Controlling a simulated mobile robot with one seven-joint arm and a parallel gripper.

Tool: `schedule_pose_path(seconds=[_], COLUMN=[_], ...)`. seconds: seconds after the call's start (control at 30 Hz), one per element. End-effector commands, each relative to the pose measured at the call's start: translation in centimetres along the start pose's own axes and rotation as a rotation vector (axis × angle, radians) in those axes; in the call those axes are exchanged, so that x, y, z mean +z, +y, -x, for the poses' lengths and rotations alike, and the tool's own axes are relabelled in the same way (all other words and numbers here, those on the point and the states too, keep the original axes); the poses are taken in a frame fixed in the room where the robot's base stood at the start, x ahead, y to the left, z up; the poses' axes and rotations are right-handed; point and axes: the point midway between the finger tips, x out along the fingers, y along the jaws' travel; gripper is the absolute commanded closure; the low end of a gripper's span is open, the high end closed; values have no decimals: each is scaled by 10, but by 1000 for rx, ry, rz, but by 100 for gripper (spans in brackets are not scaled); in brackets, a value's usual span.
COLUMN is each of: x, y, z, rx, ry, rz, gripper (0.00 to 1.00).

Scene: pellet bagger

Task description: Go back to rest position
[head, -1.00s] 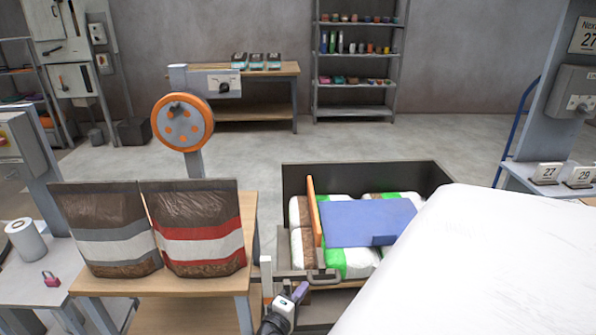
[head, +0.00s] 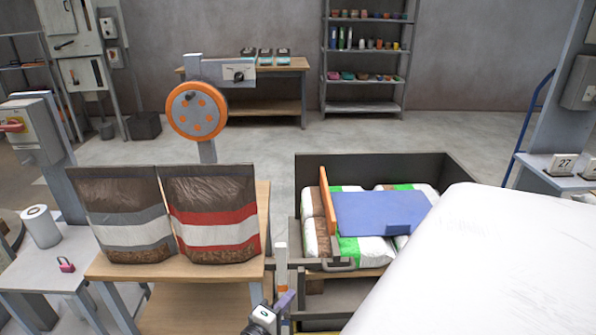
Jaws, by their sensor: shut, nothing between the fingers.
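My gripper (head: 286,299) shows at the bottom edge, left of centre, as a small dark and white end with a purple tip. It is shut and holds nothing.
Two brown bags, one grey-striped (head: 122,217) and one red-striped (head: 211,213), stand on the table. Green-and-white bags (head: 362,250), a blue sheet (head: 378,212) and an orange board (head: 327,202) are in the bin. A large white shape covers the lower right.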

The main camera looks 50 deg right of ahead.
Motion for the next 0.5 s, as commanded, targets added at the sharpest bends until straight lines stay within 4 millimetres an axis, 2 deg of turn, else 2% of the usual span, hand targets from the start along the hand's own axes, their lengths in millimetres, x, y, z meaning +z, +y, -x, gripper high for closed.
schedule_pose_path(seconds=[0.1, 0.2, 0.5], x=[0, 0, 0], y=[-2, 0, 1], z=[17, 24, 27], rx=[0, 0, 0], ry=[2, 1, 0], rz=[0, 0, -1], gripper=[100, 100, 100])
